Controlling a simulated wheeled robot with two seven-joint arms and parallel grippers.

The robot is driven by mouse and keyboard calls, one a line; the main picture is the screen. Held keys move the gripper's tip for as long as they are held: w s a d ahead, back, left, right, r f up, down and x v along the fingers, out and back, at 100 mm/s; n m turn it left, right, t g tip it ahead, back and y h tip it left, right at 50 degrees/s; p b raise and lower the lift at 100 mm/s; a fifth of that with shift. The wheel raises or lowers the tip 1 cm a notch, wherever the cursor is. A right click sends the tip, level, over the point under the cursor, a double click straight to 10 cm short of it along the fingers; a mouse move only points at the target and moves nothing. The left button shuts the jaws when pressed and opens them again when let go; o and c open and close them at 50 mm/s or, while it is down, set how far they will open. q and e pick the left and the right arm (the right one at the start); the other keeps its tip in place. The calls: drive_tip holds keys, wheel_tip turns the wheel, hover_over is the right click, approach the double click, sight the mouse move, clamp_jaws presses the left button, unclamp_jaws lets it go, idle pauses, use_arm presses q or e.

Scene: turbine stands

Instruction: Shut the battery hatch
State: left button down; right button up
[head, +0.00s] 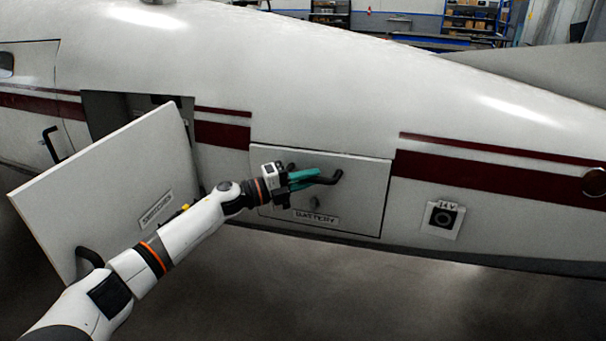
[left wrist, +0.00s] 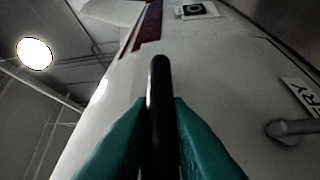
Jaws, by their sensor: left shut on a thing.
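The battery hatch (head: 362,205) is a white panel on the side of the fuselage, with a "BATTERY" label (head: 317,217) and a small knob or latch (head: 314,202). In the head view it looks nearly flush with the fuselage; I cannot tell whether it is fully closed. My left gripper (head: 306,178) is at the hatch with its teal fingers shut on the hatch's dark handle (head: 334,178). The left wrist view shows the black handle (left wrist: 159,110) between the teal fingers, and the latch (left wrist: 290,129) beside the label (left wrist: 302,96). My right gripper is not in view.
Another hatch door (head: 105,190) stands wide open at the left, close to my left arm, beside a dark opening (head: 130,115). A "24V" socket plate (head: 442,220) is right of the battery hatch. Shelves (head: 470,17) stand far behind.

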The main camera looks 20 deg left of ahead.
use_arm(q)
drive_tip(key=shift+w+r+n+p, duration=0.1)
drive_tip(key=shift+w+n+p, duration=0.2)
drive_tip(key=shift+w+p, duration=0.2)
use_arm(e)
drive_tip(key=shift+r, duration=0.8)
use_arm(q)
drive_tip(key=shift+w, duration=0.1)
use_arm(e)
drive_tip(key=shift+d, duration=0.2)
use_arm(q)
drive_tip(key=c, duration=1.6)
unclamp_jaws()
drive_tip(key=shift+o, duration=1.2)
drive_tip(key=shift+w, duration=0.15)
